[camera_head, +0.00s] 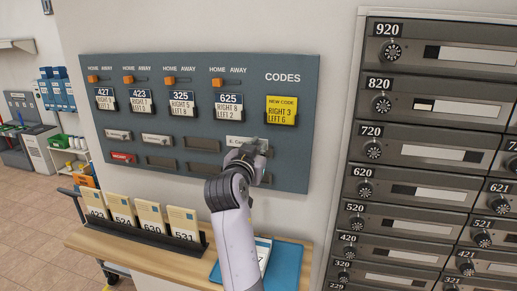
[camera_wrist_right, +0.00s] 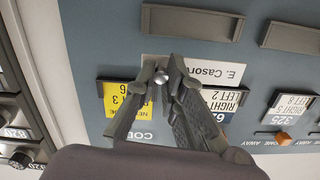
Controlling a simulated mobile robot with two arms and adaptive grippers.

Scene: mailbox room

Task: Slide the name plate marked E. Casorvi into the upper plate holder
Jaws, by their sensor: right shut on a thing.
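The white name plate marked E. Casorvi (camera_head: 240,142) is in front of the grey wall board, below the 625 card. My right gripper (camera_head: 250,153) is shut on its right end. In the wrist view, which shows the board upside down, the plate (camera_wrist_right: 214,70) lies between the 625 card and an empty upper-row plate holder (camera_wrist_right: 190,22). On the board, the plate is just above that holder, apart from it in the picture. The gap to the board cannot be judged. My gripper hides part of the plate. My left gripper is out of view.
Beside it is another empty upper holder (camera_head: 202,145). Other holders carry white plates (camera_head: 156,140) and a red one (camera_head: 123,157). A yellow code card (camera_head: 281,110) is above right. Mailboxes (camera_head: 430,150) stand right; a card rack (camera_head: 150,235) is on the shelf below.

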